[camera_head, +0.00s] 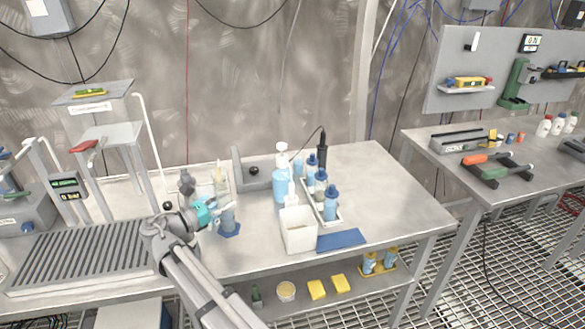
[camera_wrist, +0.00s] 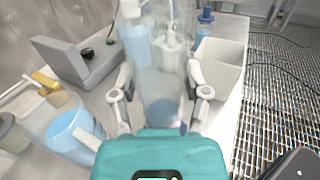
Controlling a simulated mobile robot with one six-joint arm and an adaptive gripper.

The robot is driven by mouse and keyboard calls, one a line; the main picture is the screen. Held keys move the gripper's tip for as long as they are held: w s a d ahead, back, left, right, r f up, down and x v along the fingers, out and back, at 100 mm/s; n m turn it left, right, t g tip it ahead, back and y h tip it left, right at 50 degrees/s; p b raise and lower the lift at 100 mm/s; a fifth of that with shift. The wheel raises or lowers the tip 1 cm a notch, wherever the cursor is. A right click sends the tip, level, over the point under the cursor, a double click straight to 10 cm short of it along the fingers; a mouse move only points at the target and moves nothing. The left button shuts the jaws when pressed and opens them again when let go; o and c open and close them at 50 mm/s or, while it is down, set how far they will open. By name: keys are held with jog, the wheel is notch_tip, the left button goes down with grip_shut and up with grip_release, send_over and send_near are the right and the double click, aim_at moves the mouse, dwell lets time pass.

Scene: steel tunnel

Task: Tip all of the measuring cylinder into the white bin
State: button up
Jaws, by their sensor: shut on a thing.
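The measuring cylinder (camera_head: 227,214) is clear, with bluish contents low down and a blue foot, and looks upright over the steel bench. My gripper (camera_head: 215,212) is shut on it from the left. In the wrist view the cylinder (camera_wrist: 160,88) stands between the two fingers of my gripper (camera_wrist: 161,97). I cannot tell whether its foot touches the bench. The white bin (camera_head: 299,232) is open-topped and stands to the right of the cylinder, apart from it. The bin (camera_wrist: 221,75) also shows right of the fingers in the wrist view.
A blue wash bottle (camera_head: 281,184) stands behind the bin. A white rack (camera_head: 322,206) of blue-capped bottles is beyond it, and a blue cloth (camera_head: 341,240) lies right of the bin. A blue jug (camera_wrist: 75,136) is close left of my fingers. A grey stand (camera_head: 252,172) is behind.

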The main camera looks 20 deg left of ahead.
jog(key=w+d+r+p, duration=0.4)
jog(key=d, duration=0.4)
jog(key=w+d+r+p, duration=0.4)
jog(key=d, duration=0.4)
jog(key=shift+w+n+y, duration=0.2)
jog(key=shift+n+y, duration=0.1)
jog(key=shift+y, duration=0.1)
jog(key=shift+a+f, duration=0.1)
jog(key=a+f+m+b, duration=0.1)
jog(key=w+a+f+m+b, duration=0.1)
jog(key=m+b, duration=0.1)
jog(key=a+f+m+b, duration=0.1)
jog(key=f+m, duration=0.1)
jog(key=shift+w+a, duration=0.1)
jog(key=shift+w, duration=0.3)
jog(key=shift+f+b, duration=0.15)
jog(key=shift+b, duration=0.15)
jog(key=f+b, duration=0.1)
jog(key=a+f+m+b, duration=0.1)
jog(key=f+b, duration=0.1)
jog(key=f+m+b, duration=0.1)
jog(key=shift+w+a+f+b, duration=0.15)
jog(key=shift+w+f+b, duration=0.15)
jog(key=shift+w+b, duration=0.1)
dwell(0.6)
